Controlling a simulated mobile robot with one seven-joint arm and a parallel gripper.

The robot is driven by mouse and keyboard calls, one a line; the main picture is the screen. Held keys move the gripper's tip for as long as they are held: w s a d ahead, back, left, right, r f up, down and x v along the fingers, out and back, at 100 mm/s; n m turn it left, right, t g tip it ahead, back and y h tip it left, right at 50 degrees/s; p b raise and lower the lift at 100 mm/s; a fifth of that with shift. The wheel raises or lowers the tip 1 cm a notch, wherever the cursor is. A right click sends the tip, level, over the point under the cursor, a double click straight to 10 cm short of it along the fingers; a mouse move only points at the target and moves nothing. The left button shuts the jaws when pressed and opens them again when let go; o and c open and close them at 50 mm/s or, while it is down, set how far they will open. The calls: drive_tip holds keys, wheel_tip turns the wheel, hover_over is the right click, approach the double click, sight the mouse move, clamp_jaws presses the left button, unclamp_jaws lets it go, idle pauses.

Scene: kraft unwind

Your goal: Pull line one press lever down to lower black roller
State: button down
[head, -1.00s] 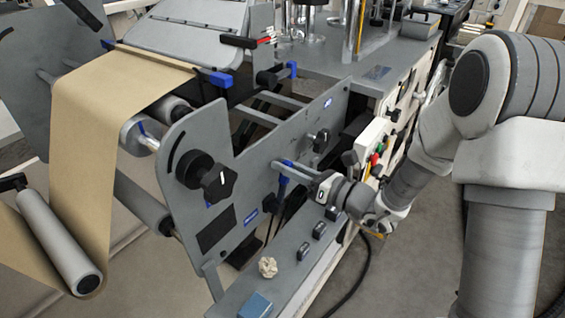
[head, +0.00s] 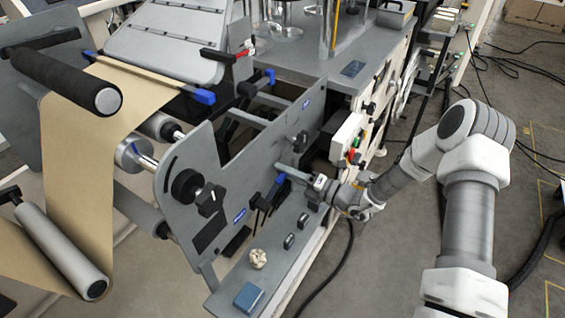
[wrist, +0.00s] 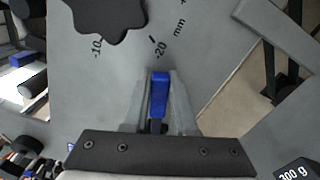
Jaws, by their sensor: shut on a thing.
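The press lever has a blue handle (head: 281,178) beside the grey side plate (head: 235,160). My gripper (head: 284,172) reaches it from the right. In the wrist view the blue handle (wrist: 159,92) sits between the two fingers of my gripper (wrist: 158,100), which are shut on it. The lever's lower end and pivot are partly hidden by the gripper. The black roller (head: 65,78), with a grey end face, crosses the upper left above the brown paper web (head: 75,160). I cannot tell whether it touches the paper.
A black star knob (head: 210,201) sticks out from the plate. A crumpled paper ball (head: 258,258) and a blue block (head: 249,297) lie on the grey ledge below. A control box with coloured buttons (head: 350,140) stands near my wrist. The floor at right is open, with cables.

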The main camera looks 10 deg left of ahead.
sight(276, 175)
drive_tip(key=shift+w+d+f+m, duration=0.1)
drive_tip(key=shift+w+f+m, duration=0.05)
drive_tip(key=shift+f+m, duration=0.85)
drive_tip(key=shift+w+f+m, duration=0.1)
drive_tip(key=shift+f+m, duration=0.85)
drive_tip(key=shift+m, duration=0.05)
drive_tip(key=c, duration=0.7)
unclamp_jaws()
drive_tip(key=p+v, duration=0.1)
drive_tip(key=v, duration=1.6)
drive_tip(key=shift+d+p, duration=0.2)
drive_tip(key=shift+p, duration=0.2)
